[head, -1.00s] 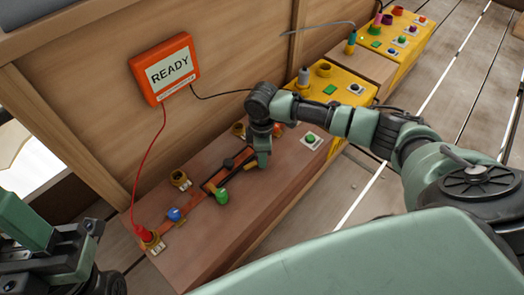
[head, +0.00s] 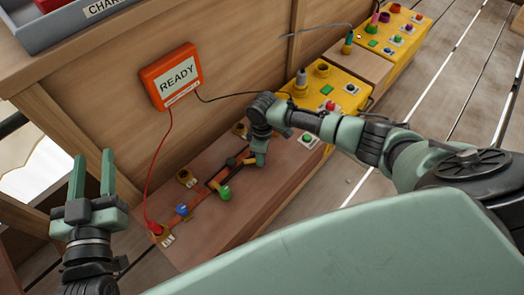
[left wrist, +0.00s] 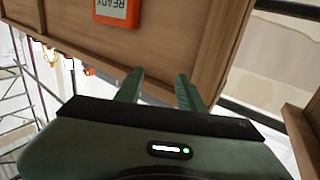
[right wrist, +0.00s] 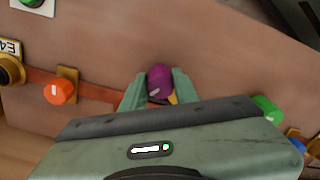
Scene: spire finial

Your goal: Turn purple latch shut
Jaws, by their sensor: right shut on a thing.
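The purple latch knob (right wrist: 159,80) shows in the right wrist view between the two fingertips of my right gripper (right wrist: 156,92). The gripper is shut on it. The knob has a pale mark on its lower part. In the head view my right gripper (head: 257,157) points down onto the brown box (head: 275,190), and its fingers hide the purple latch. My left gripper (head: 92,168) is raised at the left, open and empty, well apart from the box. Its open fingers also show in the left wrist view (left wrist: 158,90).
Green (head: 225,193) and blue (head: 182,210) knobs and a red plug (head: 155,229) are on the box. An orange knob (right wrist: 58,92) shows beside the latch. An orange READY display (head: 171,76) hangs on the wooden wall. Yellow boxes (head: 345,90) stand beyond.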

